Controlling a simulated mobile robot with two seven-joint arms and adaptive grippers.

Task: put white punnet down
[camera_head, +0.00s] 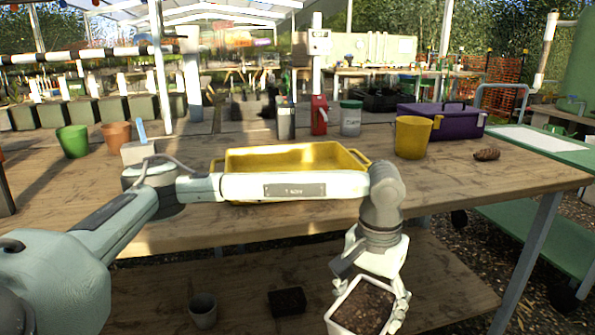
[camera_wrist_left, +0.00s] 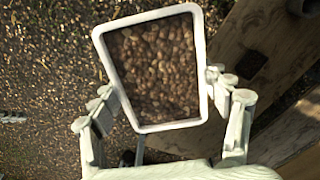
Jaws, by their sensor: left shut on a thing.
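The white punnet (camera_head: 341,300) is filled with brown, lumpy material. It is at the bottom of the head view, in front of the bench, and its lower part is cut off. My left gripper (camera_head: 370,298) points down and is shut on the punnet, with fingers on two opposite sides. In the left wrist view the punnet (camera_wrist_left: 170,126) is seen from above between the fingers of my left gripper (camera_wrist_left: 160,88). Gravel and wooden boards show beyond it; its height above them is unclear. My right gripper is not in view.
The wooden bench (camera_head: 470,185) holds a yellow tray (camera_head: 290,158) behind my left arm, a yellow pot (camera_head: 412,137), a purple box (camera_head: 445,121) and a pine cone (camera_head: 487,155). A lower shelf (camera_head: 240,285) carries a grey pot (camera_head: 203,310) and a black tray (camera_head: 287,301).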

